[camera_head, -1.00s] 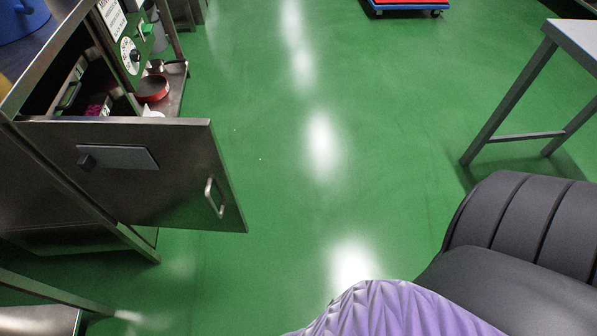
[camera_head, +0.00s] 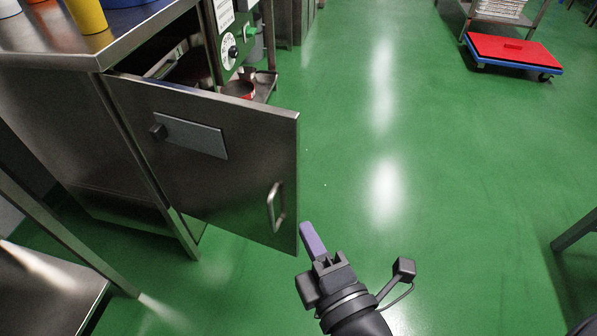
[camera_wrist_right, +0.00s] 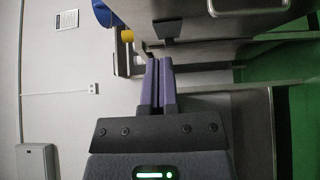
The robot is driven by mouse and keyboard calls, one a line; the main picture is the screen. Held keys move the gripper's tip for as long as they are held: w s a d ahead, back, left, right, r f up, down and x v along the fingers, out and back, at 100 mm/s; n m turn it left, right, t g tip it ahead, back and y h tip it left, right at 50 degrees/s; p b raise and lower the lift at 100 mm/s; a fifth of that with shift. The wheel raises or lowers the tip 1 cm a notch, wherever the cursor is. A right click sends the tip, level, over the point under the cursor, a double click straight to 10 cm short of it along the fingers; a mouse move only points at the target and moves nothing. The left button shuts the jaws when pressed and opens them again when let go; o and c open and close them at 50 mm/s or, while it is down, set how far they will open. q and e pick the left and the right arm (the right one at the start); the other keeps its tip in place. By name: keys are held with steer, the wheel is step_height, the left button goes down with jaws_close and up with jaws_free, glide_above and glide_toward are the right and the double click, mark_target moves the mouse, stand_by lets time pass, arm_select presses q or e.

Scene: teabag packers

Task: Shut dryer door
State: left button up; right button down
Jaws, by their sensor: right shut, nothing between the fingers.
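The dryer door (camera_head: 235,175) is a steel panel with a bar handle (camera_head: 276,206) near its free edge and a dark knob on a plate. It stands open, swung out from the steel dryer cabinet (camera_head: 75,130) at the left. My right gripper (camera_head: 308,232) has purple fingers and is just right of the door's lower free corner; I cannot tell whether they touch. In the right wrist view its two fingers (camera_wrist_right: 158,82) are together with nothing between them. My left gripper is not in view.
Yellow cup (camera_head: 86,14) stands on the cabinet top. A red and blue trolley (camera_head: 512,54) is at the far right. Green floor right of the door is clear.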

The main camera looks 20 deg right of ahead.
glide_toward(289, 159)
steer(key=w+a, duration=0.3)
steer(key=w+d+b, duration=0.2)
steer(key=shift+w+d+f, duration=0.1)
steer(key=shift+w+f, duration=0.1)
steer(key=shift+w, duration=0.2)
steer(key=shift+w+d+r, duration=0.1)
steer(key=shift+w+d, duration=0.2)
